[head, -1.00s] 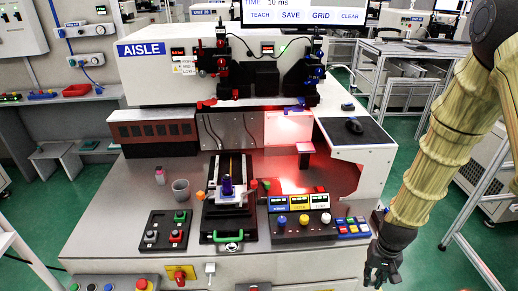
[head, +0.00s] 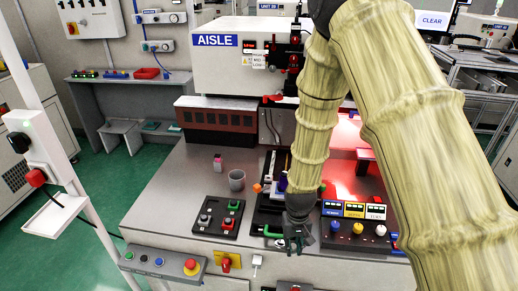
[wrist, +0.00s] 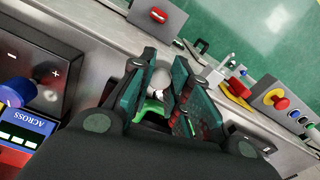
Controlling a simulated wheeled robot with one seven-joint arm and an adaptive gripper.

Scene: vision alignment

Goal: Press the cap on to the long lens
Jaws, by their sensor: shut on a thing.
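My gripper (head: 298,236) is low at the front edge of the machine's slide stage (head: 262,212). In the wrist view its fingers (wrist: 158,100) are closed around the green handle (wrist: 152,108) at the stage's front; part of this handle also shows in the head view (head: 268,232). A small purple piece (head: 282,184) shows on the stage, mostly hidden behind my arm. I cannot tell whether it is the long lens or the cap. No separate cap can be made out.
A button box (head: 219,216) stands left of the stage and a knob panel (head: 355,228) right of it.

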